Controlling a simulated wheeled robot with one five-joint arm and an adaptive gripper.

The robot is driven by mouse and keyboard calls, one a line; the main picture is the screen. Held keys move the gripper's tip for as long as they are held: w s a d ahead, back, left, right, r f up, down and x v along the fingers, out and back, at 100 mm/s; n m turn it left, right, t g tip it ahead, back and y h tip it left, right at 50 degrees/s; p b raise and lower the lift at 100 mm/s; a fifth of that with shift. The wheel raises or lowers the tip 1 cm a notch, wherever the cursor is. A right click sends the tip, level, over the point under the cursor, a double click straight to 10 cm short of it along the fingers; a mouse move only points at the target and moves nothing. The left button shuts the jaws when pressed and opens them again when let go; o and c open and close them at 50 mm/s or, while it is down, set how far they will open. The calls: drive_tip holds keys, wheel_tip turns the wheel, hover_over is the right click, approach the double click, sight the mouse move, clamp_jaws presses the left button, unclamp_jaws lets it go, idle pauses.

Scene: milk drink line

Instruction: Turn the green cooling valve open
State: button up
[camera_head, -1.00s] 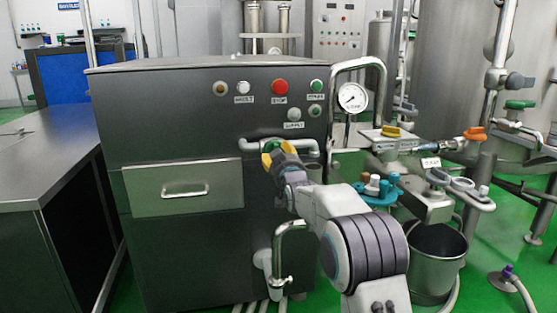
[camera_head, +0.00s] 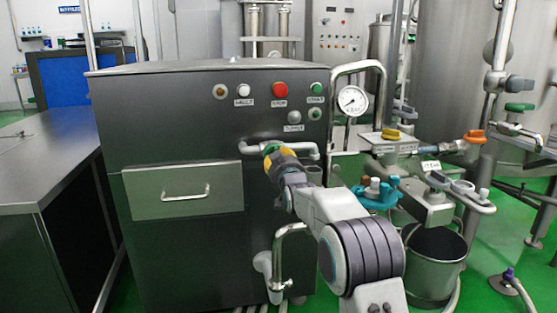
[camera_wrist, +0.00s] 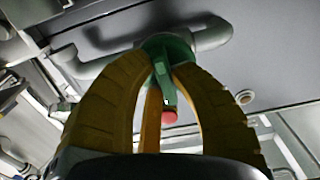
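The green cooling valve (camera_head: 270,149) sits on a light grey pipe on the front of the dark machine cabinet. In the wrist view the green valve handle (camera_wrist: 168,82) lies between the tips of my yellow fingers. My gripper (camera_head: 273,157) is at the valve, and its fingers (camera_wrist: 168,68) curve in and appear closed on the handle from both sides. A third yellow finger shows behind the handle. In the head view my gripper covers much of the valve.
Red stop button (camera_head: 280,90) and other buttons sit above the pipe. A drawer (camera_head: 184,190) is to the left, a pressure gauge (camera_head: 352,100) to the right. A metal bucket (camera_head: 436,265) and a teal-handled fitting (camera_head: 378,194) stand close to my arm's right.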

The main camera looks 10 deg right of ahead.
clamp_jaws()
drive_tip(key=n, duration=0.4)
drive_tip(key=shift+r, duration=0.15)
drive_tip(key=n, duration=0.4)
drive_tip(key=shift+r, duration=0.1)
drive_tip(key=n, duration=0.5)
drive_tip(key=shift+a+r, duration=0.1)
drive_tip(key=n, duration=0.4)
drive_tip(key=shift+a+r+n, duration=0.1)
drive_tip(key=shift+n, duration=0.3)
drive_tip(key=o, duration=0.6)
unclamp_jaws()
